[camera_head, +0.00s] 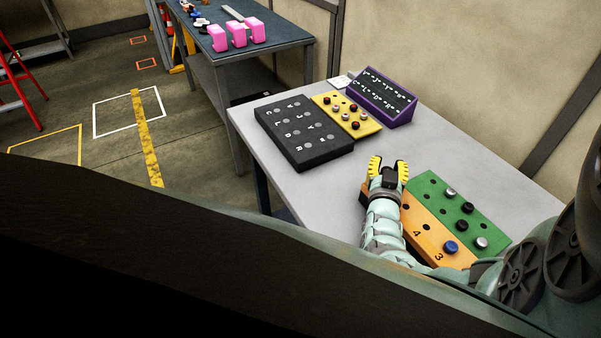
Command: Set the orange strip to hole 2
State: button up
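The orange strip (432,238) lies along the near right part of the grey table, beside a green strip. The numbers 4 and 3 show on it; lower numbers are hidden by my arm and body. A blue knob (450,247) sits at the hole marked 3. The hole beside the 4 is empty, as is another one farther up. My gripper (388,167) is above the far end of the orange strip, its yellow fingers spread apart with nothing seen between them. My arm covers part of the strip's left side.
The green strip (435,191) holds black and silver knobs. Farther back are a black lettered board (297,148), a yellow board (365,124) with knobs and a purple-edged box (398,119). Bare tabletop (328,187) lies left of my gripper. Another table (212,62) with pink blocks stands behind.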

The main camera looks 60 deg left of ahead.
aim_at(412, 207)
grip_shut()
jog(key=shift+r, duration=0.15)
dwell(0.4)
jog(key=shift+d+r+p, duration=0.1)
jog(key=shift+d+p, duration=0.15)
jog(key=shift+p, duration=0.1)
jog(key=d+p, duration=0.1)
jog(key=d, duration=0.2)
jog(key=d+p, duration=0.1)
jog(key=d, duration=0.2)
jog(key=d+p, duration=0.1)
jog(key=d, duration=0.2)
jog(key=shift+s+p, duration=0.3)
jog(key=shift+s, duration=0.1)
jog(key=shift+c, duration=2.2)
grip_release()
jog(key=shift+r, duration=0.1)
jog(key=shift+o, duration=1.4)
jog(key=shift+s, duration=0.1)
jog(key=o, duration=0.7)
jog(key=shift+d+f, duration=0.15)
jog(key=shift+f, duration=0.2)
